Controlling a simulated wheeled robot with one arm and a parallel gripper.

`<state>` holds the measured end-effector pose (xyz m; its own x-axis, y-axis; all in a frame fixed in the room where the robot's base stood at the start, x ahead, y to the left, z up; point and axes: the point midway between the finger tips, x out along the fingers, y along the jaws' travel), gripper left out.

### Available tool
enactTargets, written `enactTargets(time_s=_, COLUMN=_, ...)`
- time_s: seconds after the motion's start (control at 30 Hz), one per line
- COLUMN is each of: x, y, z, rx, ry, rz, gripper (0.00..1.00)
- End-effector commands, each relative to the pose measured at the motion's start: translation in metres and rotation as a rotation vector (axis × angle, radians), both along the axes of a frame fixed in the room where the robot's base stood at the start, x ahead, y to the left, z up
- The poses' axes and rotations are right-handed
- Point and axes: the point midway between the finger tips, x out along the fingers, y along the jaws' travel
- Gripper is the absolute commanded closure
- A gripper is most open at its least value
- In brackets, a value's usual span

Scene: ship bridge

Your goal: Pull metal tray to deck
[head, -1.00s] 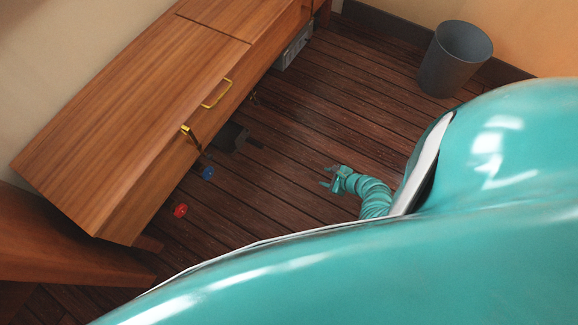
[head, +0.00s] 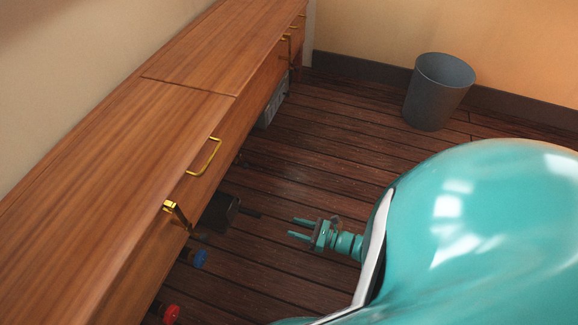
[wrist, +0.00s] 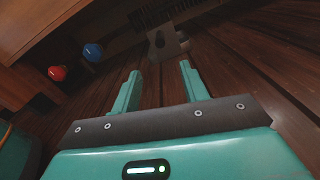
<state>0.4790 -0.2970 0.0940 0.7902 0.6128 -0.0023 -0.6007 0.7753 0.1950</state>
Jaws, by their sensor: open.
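A dark, flat metal piece (head: 222,212), which looks like the metal tray, lies low at the cabinet's underside, with a narrow part sticking out over the deck. In the wrist view a grey metal piece (wrist: 168,44) with a dark hole, likely the same thing, lies ahead of the fingers. Its far part is in shadow. My gripper (head: 300,228) is open and empty, low over the wooden deck (head: 290,185), pointing at the cabinet. Both fingers (wrist: 160,82) show apart in the wrist view, with a gap between them and the metal piece.
The long wooden cabinet (head: 175,100) with brass handles overhangs the left side. A blue round knob (head: 200,258) and a red one (head: 171,313) sit under its edge. A grey box (head: 272,105) is farther back. A grey bin (head: 438,92) stands at the far wall.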

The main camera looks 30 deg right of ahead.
Motion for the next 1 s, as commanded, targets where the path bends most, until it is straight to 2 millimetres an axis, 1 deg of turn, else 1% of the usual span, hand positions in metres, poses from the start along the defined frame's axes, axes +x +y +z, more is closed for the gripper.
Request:
enactTargets(time_s=0.37, x=0.000, y=0.000, z=-0.001, rx=0.002, ry=-0.001, rz=0.000, gripper=0.56)
enactTargets(time_s=0.53, x=0.005, y=0.005, z=-0.002, rx=0.002, ry=0.000, rz=0.001, gripper=0.56)
enactTargets(time_s=0.67, x=0.019, y=0.016, z=-0.003, rx=-0.001, ry=-0.002, rz=0.002, gripper=0.56)
enactTargets(time_s=1.0, x=0.067, y=0.054, z=-0.004, rx=0.002, ry=-0.003, rz=0.002, gripper=0.56)
